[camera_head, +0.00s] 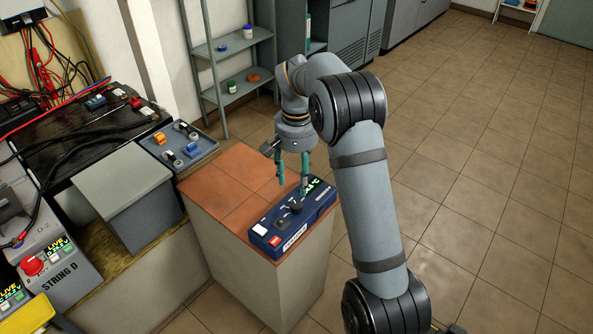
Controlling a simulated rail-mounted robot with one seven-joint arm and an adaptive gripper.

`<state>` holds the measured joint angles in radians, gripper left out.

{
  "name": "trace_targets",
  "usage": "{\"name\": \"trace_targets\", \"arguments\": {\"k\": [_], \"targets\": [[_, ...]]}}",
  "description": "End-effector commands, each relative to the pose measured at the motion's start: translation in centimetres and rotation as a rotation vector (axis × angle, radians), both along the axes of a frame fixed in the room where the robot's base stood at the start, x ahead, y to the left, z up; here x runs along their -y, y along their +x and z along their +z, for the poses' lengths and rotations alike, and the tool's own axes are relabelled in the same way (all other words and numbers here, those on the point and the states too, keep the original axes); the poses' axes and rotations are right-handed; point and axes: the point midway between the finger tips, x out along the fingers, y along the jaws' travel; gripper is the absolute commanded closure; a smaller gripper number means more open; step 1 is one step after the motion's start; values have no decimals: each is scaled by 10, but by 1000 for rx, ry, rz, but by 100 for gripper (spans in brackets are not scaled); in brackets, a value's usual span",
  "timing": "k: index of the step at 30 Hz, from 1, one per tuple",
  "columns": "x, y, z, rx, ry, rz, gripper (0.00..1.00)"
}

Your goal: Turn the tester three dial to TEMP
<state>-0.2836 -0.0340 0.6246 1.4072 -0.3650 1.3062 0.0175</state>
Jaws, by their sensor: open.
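The tester (273,236) is a dark blue box lying on a pedestal with a reddish-brown tiled top. A black dial (296,206) sits on its upper face, and a lit display with a "°C" reading (313,186) is at its far right end. The label at the dial's pointer is too small to read. My gripper (292,190) points down over the tester, with its two teal fingers apart and nothing between them. The right finger is near the dial and display; I cannot tell whether it touches.
The pedestal (232,179) has bare tiles left of the tester. A grey tray (205,150) with small parts, a grey box (122,180) and a black battery (85,135) with cables stand to the left. A shelf (231,52) with jars is behind. Open floor lies to the right.

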Motion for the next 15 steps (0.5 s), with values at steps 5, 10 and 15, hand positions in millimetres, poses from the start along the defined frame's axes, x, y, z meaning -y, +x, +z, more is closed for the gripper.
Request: {"name": "trace_targets", "arguments": {"k": [5, 10, 15], "targets": [[0, 0, 20, 1, 0, 1, 52], [0, 0, 24, -1, -1, 1, 52], [0, 0, 24, -1, -1, 1, 52]]}}
